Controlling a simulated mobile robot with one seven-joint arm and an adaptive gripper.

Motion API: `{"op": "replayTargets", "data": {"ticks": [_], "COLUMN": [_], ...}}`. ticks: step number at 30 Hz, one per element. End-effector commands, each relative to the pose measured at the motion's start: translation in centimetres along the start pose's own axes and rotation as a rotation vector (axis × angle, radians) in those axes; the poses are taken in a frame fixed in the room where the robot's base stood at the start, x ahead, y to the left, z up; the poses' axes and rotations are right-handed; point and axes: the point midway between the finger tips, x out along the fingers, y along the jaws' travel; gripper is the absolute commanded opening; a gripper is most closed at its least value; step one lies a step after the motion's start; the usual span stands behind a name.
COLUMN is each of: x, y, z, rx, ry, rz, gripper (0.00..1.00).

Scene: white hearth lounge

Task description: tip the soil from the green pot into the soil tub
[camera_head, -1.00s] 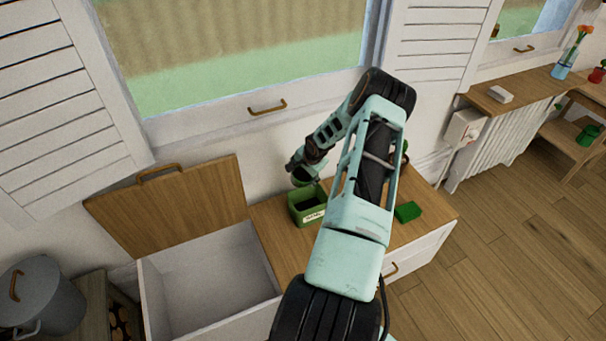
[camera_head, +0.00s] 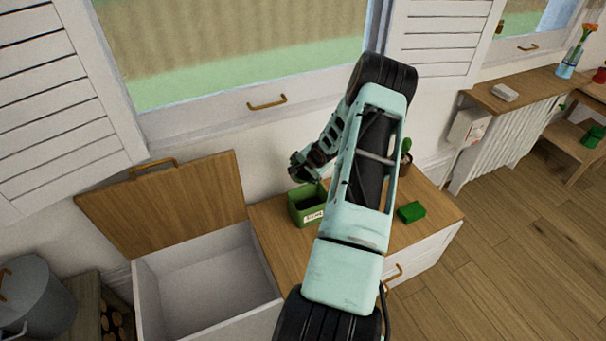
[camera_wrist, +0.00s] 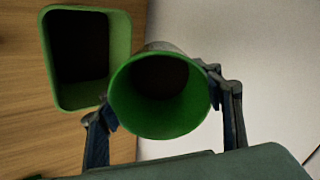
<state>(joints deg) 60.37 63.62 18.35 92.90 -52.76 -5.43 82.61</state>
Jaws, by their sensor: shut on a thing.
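The green pot (camera_wrist: 128,108) is round, with a dark inside, and its mouth faces the camera in the wrist view. My gripper (camera_wrist: 161,98) is shut on it, one finger on each side. In the head view my gripper (camera_head: 303,170) is just above the soil tub, and the pot cannot be made out clearly there. The soil tub (camera_head: 310,217) is a green, square, open box with a white label and a dark inside, upright on the wooden top. It also shows in the wrist view (camera_wrist: 120,45), left of the pot.
A green block (camera_head: 411,212) lies on the wooden top (camera_head: 270,222), right of my arm. A small potted plant (camera_head: 405,152) stands behind it, partly hidden. An open white chest (camera_head: 200,285) with its wooden lid (camera_head: 165,210) raised is at the left. The window wall is close behind.

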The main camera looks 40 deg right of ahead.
Motion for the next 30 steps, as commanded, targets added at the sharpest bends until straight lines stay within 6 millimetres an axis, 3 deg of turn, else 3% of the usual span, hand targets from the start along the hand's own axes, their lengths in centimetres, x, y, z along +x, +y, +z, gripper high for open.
{"op": "replayTargets", "data": {"ticks": [30], "x": [0.13], "y": [0.0], "z": [-0.01], "rx": [0.0], "ry": [0.045], "rz": [-0.108], "gripper": [0.29]}}
